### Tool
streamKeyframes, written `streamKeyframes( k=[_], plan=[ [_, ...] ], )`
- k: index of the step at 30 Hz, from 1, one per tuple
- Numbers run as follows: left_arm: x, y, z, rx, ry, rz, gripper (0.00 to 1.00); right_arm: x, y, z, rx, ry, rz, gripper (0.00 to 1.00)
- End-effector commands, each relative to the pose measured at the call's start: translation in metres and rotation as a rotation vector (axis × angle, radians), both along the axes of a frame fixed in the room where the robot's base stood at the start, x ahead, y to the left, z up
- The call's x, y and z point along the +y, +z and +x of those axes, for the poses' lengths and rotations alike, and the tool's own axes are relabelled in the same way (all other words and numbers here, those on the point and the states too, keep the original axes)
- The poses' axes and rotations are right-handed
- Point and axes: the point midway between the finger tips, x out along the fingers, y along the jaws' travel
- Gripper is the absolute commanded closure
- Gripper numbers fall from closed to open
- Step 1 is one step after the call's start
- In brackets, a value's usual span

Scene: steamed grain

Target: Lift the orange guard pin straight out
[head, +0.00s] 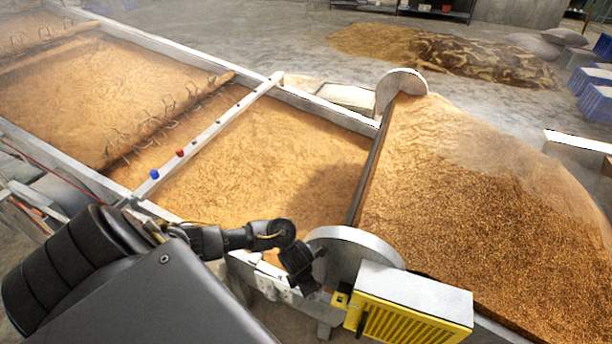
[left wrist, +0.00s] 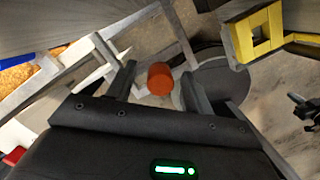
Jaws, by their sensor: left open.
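The orange guard pin (left wrist: 160,79) shows in the left wrist view as a short round orange end. My left gripper (left wrist: 158,71) is open, with one finger on each side of the pin and a visible gap on both sides. The pin's lower part and its seat are hidden. In the head view my left arm reaches in from the bottom left, and its dark wrist is beside the rounded grey end plate (head: 350,250). The pin cannot be made out there. My right gripper is in neither view.
A yellow box with a grey top (head: 415,293) sits right of my wrist; its yellow frame (left wrist: 262,35) shows in the left wrist view. A long trough of grain (head: 265,150) lies behind. A white crossbar (head: 215,128) with red and blue knobs spans it.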

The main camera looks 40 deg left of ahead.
Motion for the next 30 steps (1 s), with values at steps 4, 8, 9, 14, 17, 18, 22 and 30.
streamKeyframes(
  k=[4,8,9,14,17,18,22,30],
  plan=[
    [0.0,0.0,0.0,0.0,0.0,0.0,0.64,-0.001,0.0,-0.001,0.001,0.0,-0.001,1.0],
    [0.0,0.0,0.0,0.0,0.0,0.0,0.81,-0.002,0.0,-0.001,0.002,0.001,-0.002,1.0],
    [0.0,0.0,0.0,0.0,0.0,0.0,0.86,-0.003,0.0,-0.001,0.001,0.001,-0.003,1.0],
    [0.0,0.001,0.0,0.0,0.0,0.0,0.96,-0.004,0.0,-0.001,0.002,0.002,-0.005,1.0],
    [0.0,0.001,0.0,-0.001,0.0,0.0,0.96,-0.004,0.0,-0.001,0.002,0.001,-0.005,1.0],
    [0.0,0.002,0.0,-0.001,0.0,0.0,0.96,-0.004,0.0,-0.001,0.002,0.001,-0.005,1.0],
    [0.0,0.015,0.002,-0.004,-0.002,0.0,0.96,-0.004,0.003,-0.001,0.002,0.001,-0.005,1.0],
    [0.0,0.068,0.002,-0.005,-0.004,0.001,0.96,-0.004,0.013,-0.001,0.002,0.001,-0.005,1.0]
  ],
)
